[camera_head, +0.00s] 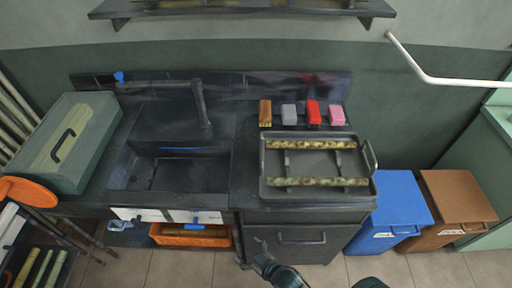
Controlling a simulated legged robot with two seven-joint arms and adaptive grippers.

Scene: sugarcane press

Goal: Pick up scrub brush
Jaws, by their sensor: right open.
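A wood-brown block that looks like the scrub brush (265,113) stands at the left end of a row of small items on the back of the dark counter, right of the sink. Its bristles are too small to make out clearly. My right gripper (254,252) is low at the bottom middle, in front of the cabinet below the counter. It is open and empty, well apart from the brush. My left gripper is not in view.
Grey (289,115), red (313,113) and pink (336,116) blocks stand right of the brush. A dark tray (318,162) with two cane pieces lies in front of them. The sink (170,170) and its faucet (200,103) are left. Blue (402,202) and brown (456,204) bins stand right.

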